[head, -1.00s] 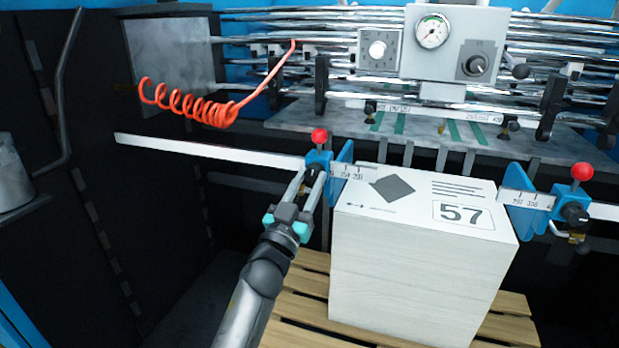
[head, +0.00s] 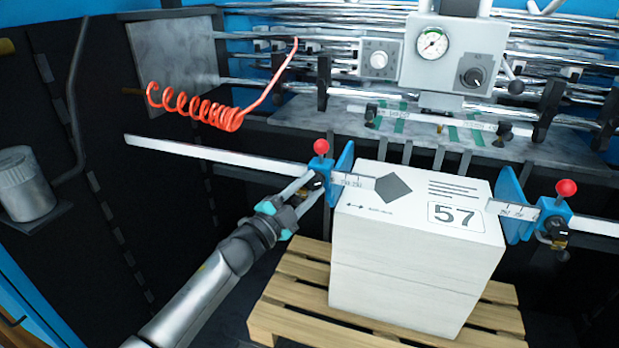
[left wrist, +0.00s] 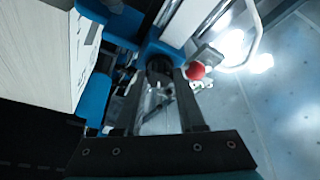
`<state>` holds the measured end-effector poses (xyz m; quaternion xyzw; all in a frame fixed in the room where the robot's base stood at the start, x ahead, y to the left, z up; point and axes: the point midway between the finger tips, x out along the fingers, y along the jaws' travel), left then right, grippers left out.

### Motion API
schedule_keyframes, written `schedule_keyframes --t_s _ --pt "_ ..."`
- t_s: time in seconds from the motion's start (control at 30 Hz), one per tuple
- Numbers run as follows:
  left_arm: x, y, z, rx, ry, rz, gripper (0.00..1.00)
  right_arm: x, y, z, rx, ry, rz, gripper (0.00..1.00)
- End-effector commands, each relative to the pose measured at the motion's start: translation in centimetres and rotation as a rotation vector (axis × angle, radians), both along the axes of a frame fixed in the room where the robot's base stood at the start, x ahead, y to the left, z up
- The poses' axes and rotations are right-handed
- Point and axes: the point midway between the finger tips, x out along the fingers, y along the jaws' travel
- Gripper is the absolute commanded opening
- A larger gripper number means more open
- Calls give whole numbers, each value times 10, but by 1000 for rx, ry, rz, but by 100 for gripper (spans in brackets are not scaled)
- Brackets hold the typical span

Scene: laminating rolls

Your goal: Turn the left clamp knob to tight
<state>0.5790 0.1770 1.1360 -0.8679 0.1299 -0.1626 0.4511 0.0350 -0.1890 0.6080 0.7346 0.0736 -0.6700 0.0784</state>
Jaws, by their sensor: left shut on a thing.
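The left clamp is a blue block (head: 320,168) with a red ball lever (head: 321,146) on top, mounted on a white rail left of the stack. Its dark knob (left wrist: 158,64) faces me and is largely hidden by my fingers in the head view. My left gripper (head: 310,184) is shut on that knob, with a finger on either side of it in the left wrist view. The red ball (left wrist: 195,70) shows just right of the fingers there. The knob's tightness cannot be read. My right gripper is not in view.
A white stack marked 57 (head: 415,250) stands on a wooden pallet (head: 285,300) between the clamps. The right clamp (head: 552,215) has its own red ball. An orange coiled hose (head: 205,108) hangs behind the rail (head: 210,154). A grey canister (head: 25,185) stands far left.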

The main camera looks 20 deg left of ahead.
Motion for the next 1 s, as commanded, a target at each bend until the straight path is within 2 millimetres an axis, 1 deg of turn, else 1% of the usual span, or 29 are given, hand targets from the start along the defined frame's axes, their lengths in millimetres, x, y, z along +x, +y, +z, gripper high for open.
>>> schedule_keyframes --t_s 0.03,0.1,0.4,0.7,1.0 --pt "0 1 4 46 2 0 0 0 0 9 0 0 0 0" --pt "0 1 4 107 0 0 0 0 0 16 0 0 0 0" --pt "0 1 5 322 -8 0 0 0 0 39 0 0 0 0" --pt "0 0 3 434 -13 0 0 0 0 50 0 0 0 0" --pt "0 1 2 459 -15 1 0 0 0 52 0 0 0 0"
